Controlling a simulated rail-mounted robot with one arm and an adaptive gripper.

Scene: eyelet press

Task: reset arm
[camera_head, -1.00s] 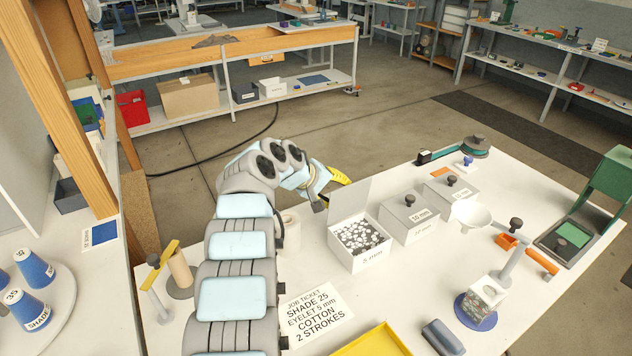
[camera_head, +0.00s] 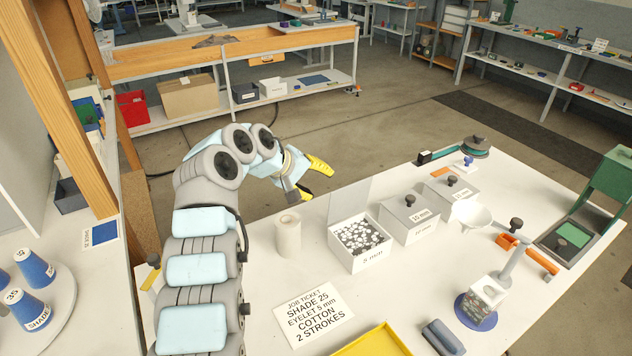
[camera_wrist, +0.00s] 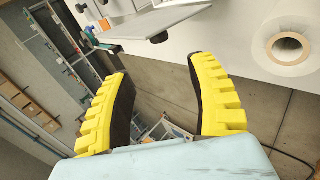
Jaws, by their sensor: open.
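My gripper (camera_wrist: 160,110) shows in the wrist view with its two yellow, black-padded fingers spread apart and nothing between them. In the head view my gripper (camera_head: 318,168) is near the back edge of the white table (camera_head: 385,290), above and to the left of the open eyelet box. My arm curves up from the bottom of the head view and covers part of the table's left side.
An open eyelet box (camera_head: 365,253) marked 5 mm stands beside two lidded boxes (camera_head: 410,216). A pale cylinder (camera_head: 288,236) stands close to my arm. A job ticket (camera_head: 313,312) lies at the front. A press with an orange handle (camera_head: 540,262) stands at the right.

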